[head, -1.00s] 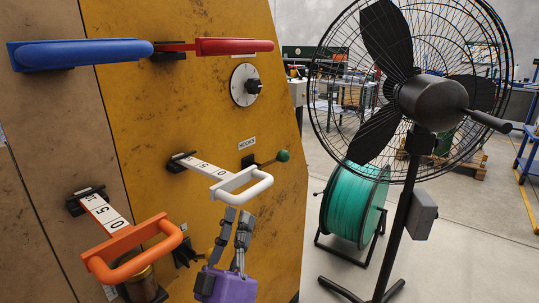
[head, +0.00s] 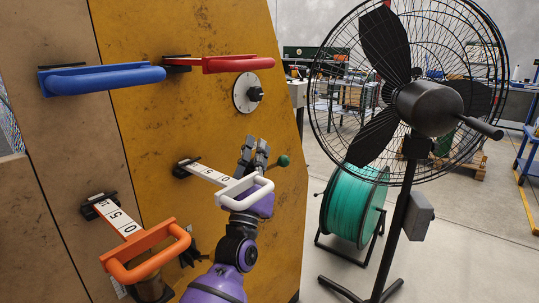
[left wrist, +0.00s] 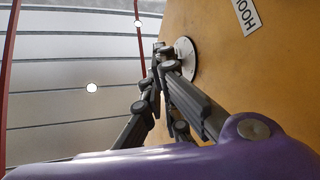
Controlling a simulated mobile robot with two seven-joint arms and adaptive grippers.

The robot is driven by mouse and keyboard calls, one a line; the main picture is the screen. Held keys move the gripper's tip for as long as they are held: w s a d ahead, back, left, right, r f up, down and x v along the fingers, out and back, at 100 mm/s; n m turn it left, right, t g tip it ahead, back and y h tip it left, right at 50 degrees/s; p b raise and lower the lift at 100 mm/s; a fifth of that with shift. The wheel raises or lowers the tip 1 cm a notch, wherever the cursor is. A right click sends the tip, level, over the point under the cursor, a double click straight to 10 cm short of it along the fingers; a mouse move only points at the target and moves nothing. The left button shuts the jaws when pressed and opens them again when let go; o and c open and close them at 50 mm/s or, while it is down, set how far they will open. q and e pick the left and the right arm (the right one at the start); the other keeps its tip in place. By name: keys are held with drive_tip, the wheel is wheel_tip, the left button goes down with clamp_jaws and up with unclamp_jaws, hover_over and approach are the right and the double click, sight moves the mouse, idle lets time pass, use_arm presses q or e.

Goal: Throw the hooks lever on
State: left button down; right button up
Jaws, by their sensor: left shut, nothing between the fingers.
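The hooks lever shows as a green ball knob (head: 284,160) at the right side of the yellow panel in the head view. Its rod and base are mostly hidden behind my left gripper. My left gripper (head: 256,146) points up just left of the knob, its fingers shut and empty. I cannot tell whether it touches the rod. In the left wrist view its fingers (left wrist: 160,58) come together beside the panel, and the knob does not show. Part of the HOOKS label (left wrist: 245,14) shows there at the top. My right gripper is not in view.
A white handle (head: 229,199) lies close around my left wrist. An orange handle (head: 116,270) is lower left. Blue (head: 100,79) and red (head: 240,64) handles and a round dial (head: 240,96) are above. A black fan (head: 432,105) and green hose reel (head: 352,205) stand right.

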sight(270, 167)
use_arm(q)
drive_tip(key=d+f, duration=0.1)
drive_tip(key=w+d+f, duration=0.1)
drive_tip(key=shift+w+d+f, duration=0.2)
drive_tip(key=shift+w+d, duration=0.05)
drive_tip(key=shift+d, duration=0.05)
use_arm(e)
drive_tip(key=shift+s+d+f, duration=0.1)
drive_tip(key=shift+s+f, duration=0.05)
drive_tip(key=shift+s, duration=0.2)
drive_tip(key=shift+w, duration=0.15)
use_arm(q)
drive_tip(key=shift+s+d+f+m+h+b, duration=0.25)
drive_tip(key=shift+f+m+h+b, duration=0.15)
drive_tip(key=shift+m+h+b, duration=0.45)
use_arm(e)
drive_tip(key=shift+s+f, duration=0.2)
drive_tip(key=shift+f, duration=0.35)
